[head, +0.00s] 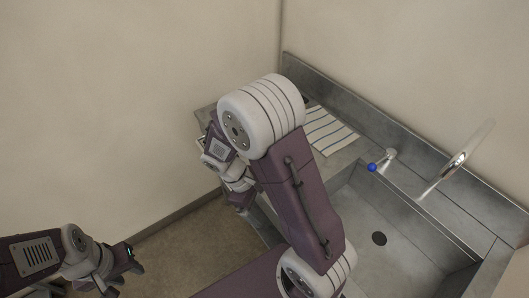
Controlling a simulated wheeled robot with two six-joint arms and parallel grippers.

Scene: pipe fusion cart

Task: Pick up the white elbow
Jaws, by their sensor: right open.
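I cannot make out a white elbow in the head view. My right arm fills the middle of the view and bends down over the left end of the steel counter (352,157). My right gripper (241,203) is open beside the counter's left front, partly hidden behind my own arm, and I see nothing held in it. My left gripper (127,273) is low at the lower left, above the floor and well away from the counter. Its fingers are small and dark, and I cannot tell how far apart they are.
A striped cloth (328,130) lies on the counter behind my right arm. A sink basin (395,247) is at the right, with a curved metal faucet (455,167) and a blue-tipped lever (382,162). Walls close off the back and left. Floor (180,250) is open between my arms.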

